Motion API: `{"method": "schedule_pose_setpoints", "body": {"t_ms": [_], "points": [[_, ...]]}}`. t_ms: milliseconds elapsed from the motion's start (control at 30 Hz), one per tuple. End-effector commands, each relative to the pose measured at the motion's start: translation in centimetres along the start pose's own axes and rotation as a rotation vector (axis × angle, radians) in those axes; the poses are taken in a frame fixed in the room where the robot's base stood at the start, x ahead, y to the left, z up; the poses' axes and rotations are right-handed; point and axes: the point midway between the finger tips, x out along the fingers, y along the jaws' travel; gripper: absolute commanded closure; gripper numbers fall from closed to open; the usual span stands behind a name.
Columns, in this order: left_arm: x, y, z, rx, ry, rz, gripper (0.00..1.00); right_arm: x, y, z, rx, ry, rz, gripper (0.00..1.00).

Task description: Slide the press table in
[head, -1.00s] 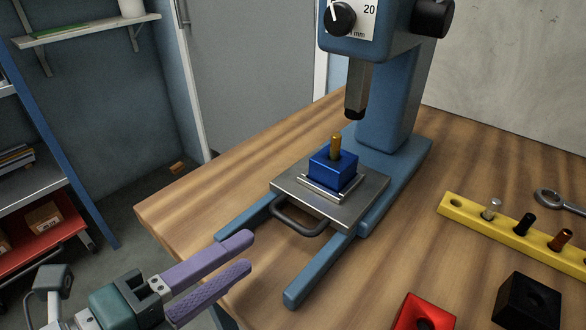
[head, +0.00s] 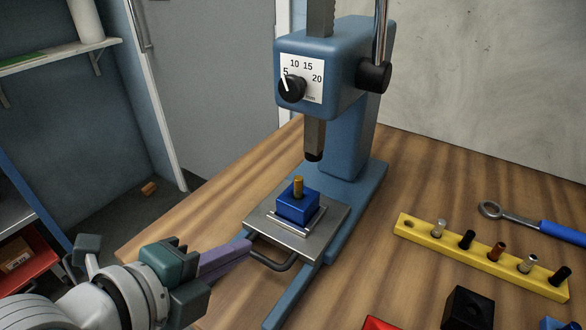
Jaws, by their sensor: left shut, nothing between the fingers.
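The press (head: 346,130) is blue and stands on a wooden bench, with a dial and a dark-tipped ram above its table. The press table (head: 328,218) is a grey metal plate on the blue base rails, with a dark loop handle (head: 275,262) at its front. A blue block (head: 297,207) with a brass pin (head: 298,187) upright in it sits in a holder on the plate, roughly below the ram. My left gripper (head: 246,248) has purple fingers, shut and empty, with the tips beside the handle's left end. I cannot tell whether they touch it. My right gripper is out of view.
A yellow pin rack (head: 470,262) with several pins lies to the right, with a blue-handled wrench (head: 530,225) behind it. A black block (head: 467,309) and a red block (head: 378,323) are at the front. Bare bench lies left of the press.

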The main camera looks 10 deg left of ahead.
Motion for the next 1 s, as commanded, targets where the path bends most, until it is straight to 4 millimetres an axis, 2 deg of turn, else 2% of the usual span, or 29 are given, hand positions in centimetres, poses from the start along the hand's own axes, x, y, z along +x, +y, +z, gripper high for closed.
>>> {"method": "schedule_pose_setpoints", "body": {"t_ms": [33, 200, 367, 733, 1000], "points": [[1.1, 0.1, 0.0, -0.002, -0.001, -0.002, 1.00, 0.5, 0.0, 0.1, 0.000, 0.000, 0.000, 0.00], [3.5, 0.1, 0.1, -0.002, -0.001, -0.002, 1.00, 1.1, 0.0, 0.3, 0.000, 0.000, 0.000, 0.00], [4.4, 0.1, 0.0, 0.000, -0.001, 0.000, 1.00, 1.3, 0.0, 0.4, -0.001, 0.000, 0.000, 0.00], [4.6, 0.0, 0.0, 0.001, -0.001, -0.001, 1.00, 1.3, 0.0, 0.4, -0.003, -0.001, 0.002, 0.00], [8.1, -1.8, 0.1, 0.003, 0.000, -0.004, 1.00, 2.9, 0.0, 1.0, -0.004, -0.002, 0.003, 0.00]]}}
